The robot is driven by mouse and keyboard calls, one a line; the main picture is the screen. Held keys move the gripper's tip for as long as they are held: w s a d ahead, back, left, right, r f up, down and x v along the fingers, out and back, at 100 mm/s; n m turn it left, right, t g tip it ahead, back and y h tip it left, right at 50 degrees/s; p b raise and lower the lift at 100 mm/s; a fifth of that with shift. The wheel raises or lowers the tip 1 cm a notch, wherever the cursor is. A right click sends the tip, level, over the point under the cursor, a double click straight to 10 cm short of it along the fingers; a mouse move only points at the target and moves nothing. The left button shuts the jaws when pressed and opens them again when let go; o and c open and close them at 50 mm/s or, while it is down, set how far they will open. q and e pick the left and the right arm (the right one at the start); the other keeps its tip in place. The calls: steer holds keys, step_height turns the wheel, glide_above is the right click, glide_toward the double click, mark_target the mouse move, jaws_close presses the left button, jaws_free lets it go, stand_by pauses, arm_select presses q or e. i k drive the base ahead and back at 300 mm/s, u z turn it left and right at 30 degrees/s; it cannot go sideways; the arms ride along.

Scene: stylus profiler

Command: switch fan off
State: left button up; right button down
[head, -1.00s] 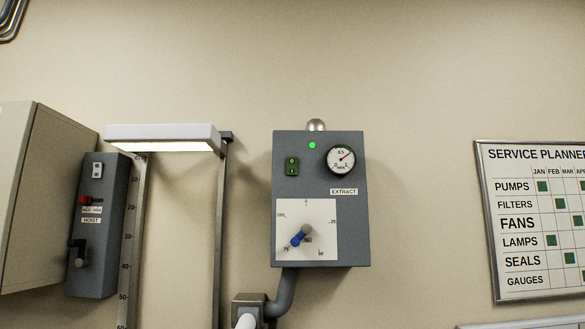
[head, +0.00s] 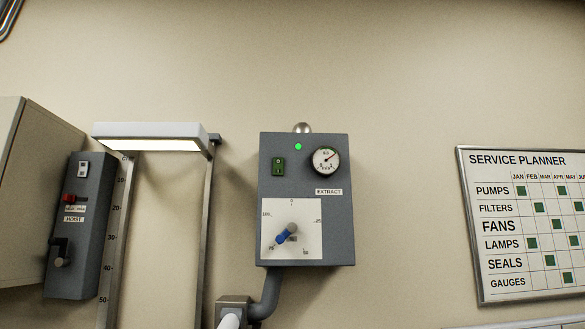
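A grey control box labelled EXTRACT (head: 335,230) is mounted on the wall at the centre of the head view. Neither of my grippers is in view.
A second grey box labelled HOIST (head: 84,270) with a red switch and black handle hangs at left, beside a cabinet (head: 22,190). A lit lamp (head: 150,135) stands on posts between the boxes. A service planner board (head: 520,230) is at right.

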mark_target(278, 162)
steer(key=z, duration=2.15)
steer(key=k, duration=0.95)
steer(key=u, duration=2.15)
steer(key=i, duration=0.5)
